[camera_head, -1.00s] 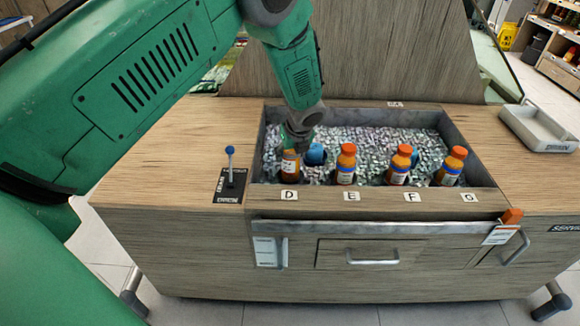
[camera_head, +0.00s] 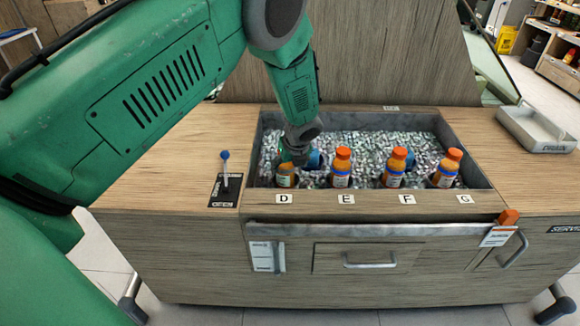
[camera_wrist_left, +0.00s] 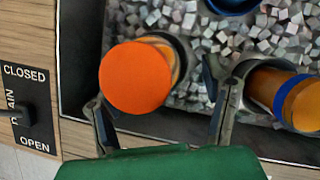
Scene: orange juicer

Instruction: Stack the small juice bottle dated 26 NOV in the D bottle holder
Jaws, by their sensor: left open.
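A small orange-capped juice bottle (camera_head: 286,176) stands in the ice well behind the D label (camera_head: 284,198). In the left wrist view its cap (camera_wrist_left: 135,78) shows from above, with the dark rim of the D holder (camera_wrist_left: 183,52) beside it. My left gripper (camera_head: 296,152) is at the top of this bottle. In the wrist view the left gripper (camera_wrist_left: 157,88) is open, its fingers spread to either side of the cap. The gripper hides part of the bottle in the head view, and its date cannot be read. My right gripper is out of view.
Bottles stand at E (camera_head: 342,167), F (camera_head: 394,168) and G (camera_head: 446,168). A blue round thing (camera_head: 316,159) sits in the ice just behind the gripper. A blue-knobbed drain lever (camera_head: 225,168) stands left of the well. A grey drain tray (camera_head: 535,130) lies at right.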

